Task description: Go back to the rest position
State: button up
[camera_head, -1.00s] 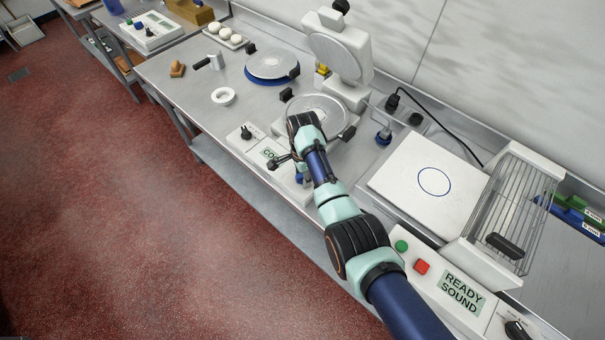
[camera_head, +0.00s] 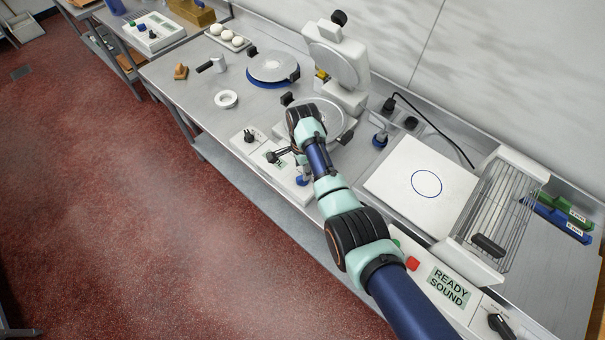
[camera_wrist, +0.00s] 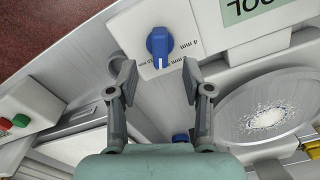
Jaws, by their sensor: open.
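My gripper (camera_wrist: 158,82) is open and empty in the wrist view. A blue knob (camera_wrist: 159,42) on a white panel with mm markings shows just beyond its fingertips, apart from them. In the head view my arm reaches from the lower right over the bench, and its wrist hides most of the gripper. The blue knob (camera_head: 302,181) shows beside the wrist. The press (camera_head: 335,65) stands open behind the wrist, and its round lower plate (camera_wrist: 268,110) carries a whitish, powdery patch in the wrist view.
A white board with a blue circle (camera_head: 399,191) and a wire rack (camera_head: 507,205) lie right of the arm. A control box reading READY SOUND (camera_head: 449,286) is near the front edge. A round plate (camera_head: 273,66), white ring (camera_head: 226,99) and dough-ball tray (camera_head: 212,31) are at left.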

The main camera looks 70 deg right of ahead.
dwell(0.4)
jog(key=w+a+r+n+t+h, duration=0.1)
jog(key=w+a+r+n+t, duration=0.15)
jog(key=w+a+n, duration=0.4)
jog(key=w+a+r+n+t+h, duration=0.1)
jog(key=w+a+r+n+t, duration=0.2)
jog(key=a, duration=0.6)
jog(key=w+a+r+n+t+h, duration=0.1)
jog(key=w+a+r+n, duration=0.35)
jog(key=a, duration=0.35)
jog(key=s+a+r+n+t+y, duration=0.2)
jog(key=s+a+r+n+t, duration=0.15)
jog(key=a+r+n, duration=0.5)
jog(key=s+a+r+n+t+y, duration=0.1)
jog(key=s+a+r+n+t, duration=0.3)
jog(key=a, duration=0.8)
notch_tip(320, 180, up, 14)
jog(key=s+g+p, duration=0.1)
jog(key=p, duration=1.1)
jog(key=shift+r+p, duration=0.25)
jog(key=shift+p, duration=0.15)
jog(key=shift+s+a, duration=0.1)
